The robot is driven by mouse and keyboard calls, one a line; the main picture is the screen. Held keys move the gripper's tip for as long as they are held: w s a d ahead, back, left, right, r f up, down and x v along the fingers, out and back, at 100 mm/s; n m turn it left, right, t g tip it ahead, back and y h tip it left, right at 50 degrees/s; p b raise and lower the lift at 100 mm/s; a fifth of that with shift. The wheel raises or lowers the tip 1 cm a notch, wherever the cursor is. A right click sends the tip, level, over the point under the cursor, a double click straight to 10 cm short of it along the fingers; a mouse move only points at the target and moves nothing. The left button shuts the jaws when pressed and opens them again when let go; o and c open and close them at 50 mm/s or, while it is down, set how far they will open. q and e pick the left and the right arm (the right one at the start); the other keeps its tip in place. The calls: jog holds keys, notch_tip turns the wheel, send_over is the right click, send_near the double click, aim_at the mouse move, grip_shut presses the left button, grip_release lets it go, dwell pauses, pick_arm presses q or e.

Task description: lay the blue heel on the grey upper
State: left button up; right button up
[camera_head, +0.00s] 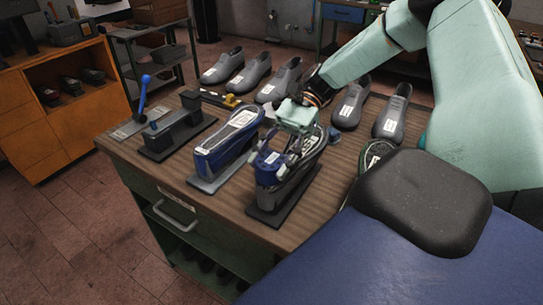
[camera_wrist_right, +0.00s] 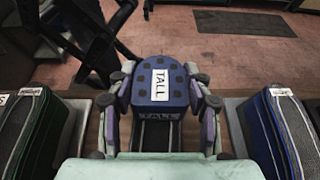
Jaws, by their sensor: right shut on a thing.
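The blue heel (camera_head: 268,160) carries a white label and is held between the fingers of my right gripper (camera_head: 285,153). In the right wrist view the blue heel (camera_wrist_right: 160,84) reads "TALL", with dark round dots on top and fingers on both sides. The grey upper (camera_head: 297,174) sits on a dark stand (camera_head: 286,200) near the bench's front edge, with the gripper and heel over its front end. The gripper hides part of it. I cannot tell whether the heel touches the upper. My left gripper is not in view.
A lever press with a blue knob (camera_head: 172,128) stands at the bench's left. Several grey shoes (camera_head: 348,105) line the back. The bench's front edge is close.

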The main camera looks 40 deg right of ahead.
jog(key=shift+s, duration=0.1)
jog(key=shift+f, duration=0.35)
jog(key=shift+f, duration=0.15)
jog(key=o, duration=1.3)
jog(key=v, duration=1.1)
jog(key=shift+d, duration=0.5)
jog(key=shift+a, duration=0.15)
